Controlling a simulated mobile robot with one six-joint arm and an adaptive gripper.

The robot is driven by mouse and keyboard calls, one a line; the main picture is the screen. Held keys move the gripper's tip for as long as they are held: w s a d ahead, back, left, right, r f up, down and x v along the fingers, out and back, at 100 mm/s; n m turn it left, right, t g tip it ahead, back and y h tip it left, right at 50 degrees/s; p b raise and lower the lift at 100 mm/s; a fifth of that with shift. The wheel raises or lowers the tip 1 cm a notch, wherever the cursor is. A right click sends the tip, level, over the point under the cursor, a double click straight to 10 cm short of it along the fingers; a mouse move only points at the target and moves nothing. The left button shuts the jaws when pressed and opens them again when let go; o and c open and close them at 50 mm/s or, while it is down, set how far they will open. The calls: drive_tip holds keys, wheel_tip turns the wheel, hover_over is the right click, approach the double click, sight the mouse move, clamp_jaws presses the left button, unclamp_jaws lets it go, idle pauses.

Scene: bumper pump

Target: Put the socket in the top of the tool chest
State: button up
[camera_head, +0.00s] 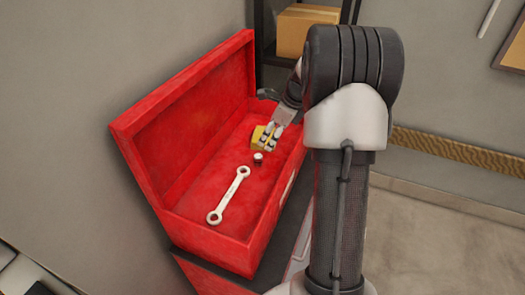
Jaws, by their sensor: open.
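The red tool chest (152,140) stands open, with its lid tipped back against the wall side and its top compartment showing. A small silver, round piece that looks like the socket (258,158) is inside the top compartment, near its middle. My gripper (268,144) reaches down into the compartment from the back right, just above and behind the small silver piece in the picture. It is open and apart from that piece. A small yellow item (257,136) shows beside my fingers; my fingers partly hide it, and I cannot tell whether they touch it.
A pale double-ended wrench (228,195) lies in the compartment, in front of the silver piece. A cardboard box (304,30) sits on a dark shelf at the back. My arm hides part of the chest's right side. Open floor (440,235) lies to the right.

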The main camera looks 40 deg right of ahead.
drive_tip(key=s+a+r+n+h, duration=0.1)
drive_tip(key=s+a+r+n, duration=0.3)
drive_tip(key=a+r+n, duration=0.4)
drive_tip(key=s+a+r+n, duration=0.4)
drive_tip(key=s+a+n, duration=0.1)
drive_tip(key=a, duration=0.6)
drive_tip(key=s+a+n, duration=0.4)
drive_tip(key=s+n, duration=0.4)
drive_tip(key=s+a+n+h, duration=0.1)
drive_tip(key=s+a+n, duration=0.4)
drive_tip(key=s+n, duration=0.3)
drive_tip(key=shift+s+a+n+t, duration=0.15)
drive_tip(key=shift+s+n+t, duration=0.25)
drive_tip(key=shift+s, duration=0.35)
